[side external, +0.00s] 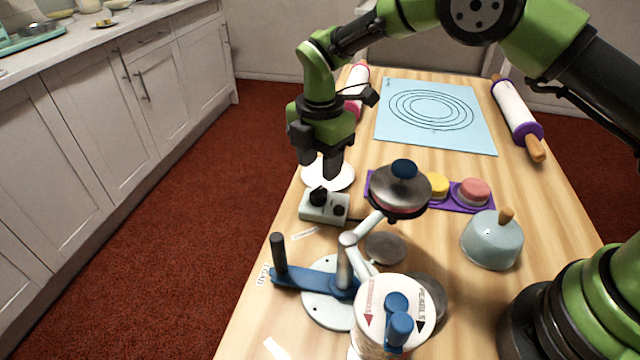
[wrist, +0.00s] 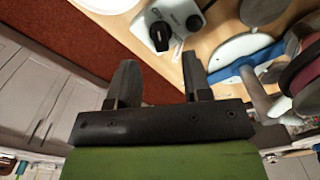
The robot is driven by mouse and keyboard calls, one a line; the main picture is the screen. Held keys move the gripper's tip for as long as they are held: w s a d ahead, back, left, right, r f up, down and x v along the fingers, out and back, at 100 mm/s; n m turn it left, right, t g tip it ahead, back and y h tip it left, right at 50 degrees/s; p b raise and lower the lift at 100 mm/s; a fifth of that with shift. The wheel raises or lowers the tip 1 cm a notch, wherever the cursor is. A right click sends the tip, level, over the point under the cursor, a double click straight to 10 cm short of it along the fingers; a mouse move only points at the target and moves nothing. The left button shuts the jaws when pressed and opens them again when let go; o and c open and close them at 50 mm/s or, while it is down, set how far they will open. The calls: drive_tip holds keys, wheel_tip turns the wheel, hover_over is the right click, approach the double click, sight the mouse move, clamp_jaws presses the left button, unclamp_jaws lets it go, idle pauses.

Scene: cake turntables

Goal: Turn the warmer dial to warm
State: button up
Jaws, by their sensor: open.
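The warmer is a small pale grey box (side external: 323,209) with two black dials on top, on the left part of the table. Its larger dial (side external: 318,196) has a raised grip; the smaller dial (side external: 340,210) sits to its right. In the wrist view, the larger dial (wrist: 160,36) shows beyond the fingertips, between them in the picture, and the smaller one (wrist: 193,22) to its right. My gripper (side external: 319,167) is open and empty, pointing down above and behind the box, apart from the dials. It also shows in the wrist view (wrist: 161,66). Dial markings are too small to read.
A white disc (side external: 338,180) lies behind the warmer. A blue-handled crank stand (side external: 325,310) is in front, with a domed pan (side external: 400,185) to the right. A labelled jar (side external: 375,300), purple tray (side external: 452,203) and grey dome (side external: 490,242) stand further right. The left table edge is near.

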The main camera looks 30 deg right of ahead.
sight(320, 189)
wheel_tip(320, 189, down, 6)
drive_tip(key=shift+r, duration=0.15)
clamp_jaws()
